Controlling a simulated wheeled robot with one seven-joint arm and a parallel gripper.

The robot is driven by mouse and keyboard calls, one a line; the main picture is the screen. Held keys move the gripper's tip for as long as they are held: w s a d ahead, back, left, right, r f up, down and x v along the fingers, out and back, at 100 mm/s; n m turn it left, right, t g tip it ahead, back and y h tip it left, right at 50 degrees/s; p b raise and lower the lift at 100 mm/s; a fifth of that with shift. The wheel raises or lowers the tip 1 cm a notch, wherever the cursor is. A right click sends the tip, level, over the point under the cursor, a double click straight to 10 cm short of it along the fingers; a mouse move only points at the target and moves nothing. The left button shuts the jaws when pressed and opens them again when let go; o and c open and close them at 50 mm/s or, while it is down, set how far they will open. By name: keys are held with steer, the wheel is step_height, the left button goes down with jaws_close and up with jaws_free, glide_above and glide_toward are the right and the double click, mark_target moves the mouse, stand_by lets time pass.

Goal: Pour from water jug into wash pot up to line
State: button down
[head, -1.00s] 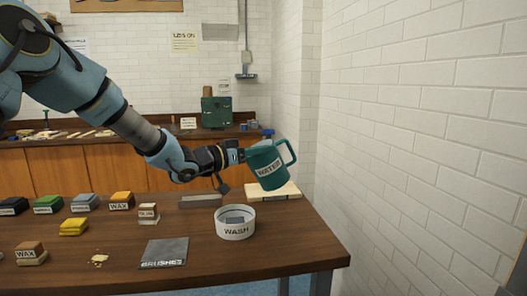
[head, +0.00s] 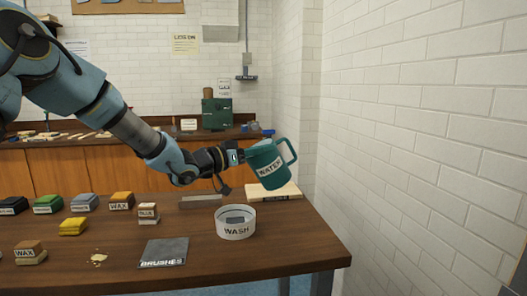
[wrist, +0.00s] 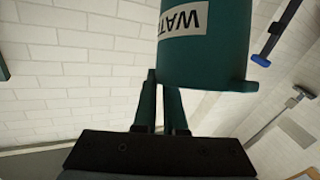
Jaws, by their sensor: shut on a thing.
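The teal water jug (head: 268,165) is in the air in the head view, tilted, with its handle at the upper right and its WATER label facing me. My gripper (head: 241,157) is shut on the jug at its left side. The jug also shows in the wrist view (wrist: 205,60), beyond the gripper fingers (wrist: 160,105). The white wash pot (head: 235,228), marked WASH, stands upright on the table, below and to the left of the jug. A grey patch shows inside the pot. No stream of water shows, and I cannot make out a line.
A wooden board (head: 273,192) lies behind the pot, below the jug. A grey BRUSHES mat (head: 163,252) lies left of the pot. Several coloured blocks (head: 73,226) stand on the table's left. A white brick wall (head: 430,130) rises at the right.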

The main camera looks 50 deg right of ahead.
steer(key=shift+w+a+r+n+h+b, duration=0.15)
steer(key=shift+w+a+n+h+b, duration=0.15)
steer(key=shift+h+b, duration=0.65)
steer(key=shift+w+a+r+n+h+b, duration=0.15)
steer(key=shift+n+h+b, duration=0.35)
steer(key=shift+b, duration=0.7)
stand_by(1.9)
steer(key=shift+w+a+n+h+b, duration=0.15)
steer(key=shift+a+n+h+b, duration=0.15)
steer(key=shift+h+b, duration=0.55)
steer(key=shift+w+a+n+h+b, duration=0.2)
steer(key=shift+n+h+b, duration=0.2)
steer(key=shift+b, duration=0.85)
stand_by(1.9)
